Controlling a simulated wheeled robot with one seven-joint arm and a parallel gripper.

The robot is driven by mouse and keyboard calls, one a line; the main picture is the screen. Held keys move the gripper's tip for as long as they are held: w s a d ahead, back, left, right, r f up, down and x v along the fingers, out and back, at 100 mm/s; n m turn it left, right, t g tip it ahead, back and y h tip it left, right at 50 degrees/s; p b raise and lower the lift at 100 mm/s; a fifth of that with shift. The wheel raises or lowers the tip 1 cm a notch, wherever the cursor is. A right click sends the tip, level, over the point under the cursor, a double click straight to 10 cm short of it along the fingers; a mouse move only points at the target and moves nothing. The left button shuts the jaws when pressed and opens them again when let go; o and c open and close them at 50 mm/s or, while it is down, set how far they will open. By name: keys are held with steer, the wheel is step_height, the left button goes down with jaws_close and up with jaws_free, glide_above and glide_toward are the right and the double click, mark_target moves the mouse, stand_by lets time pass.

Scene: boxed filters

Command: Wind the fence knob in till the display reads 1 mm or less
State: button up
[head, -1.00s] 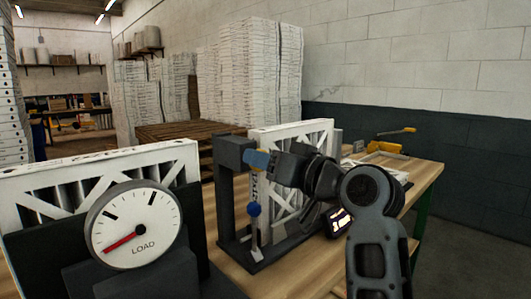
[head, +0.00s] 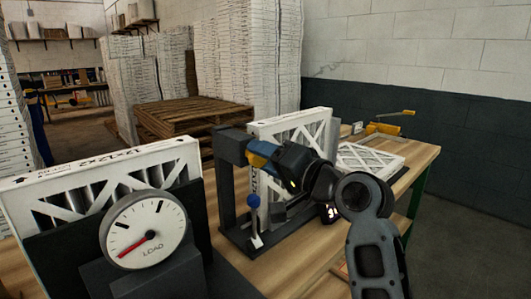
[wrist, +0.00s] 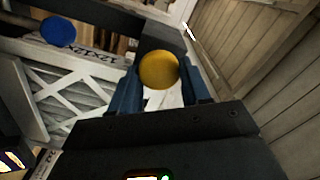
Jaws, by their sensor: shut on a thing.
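The round yellow fence knob (wrist: 159,69) sits between the two blue fingers of my gripper (wrist: 155,88) in the wrist view. The fingers are shut on its sides. In the head view my gripper (head: 258,157) reaches left to the top of the dark fence frame (head: 229,190), with blue and yellow showing at its tip. The small lit display (head: 331,212) stands below my wrist, partly hidden by my arm. It also shows at the lower left of the wrist view (wrist: 12,160). Its reading is not clear in either view.
A blue-balled lever (head: 253,202) stands on the fixture just below my gripper. A white boxed filter (head: 290,128) is behind it. A round load dial (head: 146,229) stands at front left. Another filter (head: 370,157) and a yellow tool (head: 388,128) lie at the right.

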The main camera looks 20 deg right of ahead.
stand_by(0.5)
steer(key=o, duration=1)
steer(key=b+v, duration=0.1)
steer(key=v, duration=0.6)
steer(key=shift+s+d, duration=0.15)
steer(key=shift+s, duration=0.2)
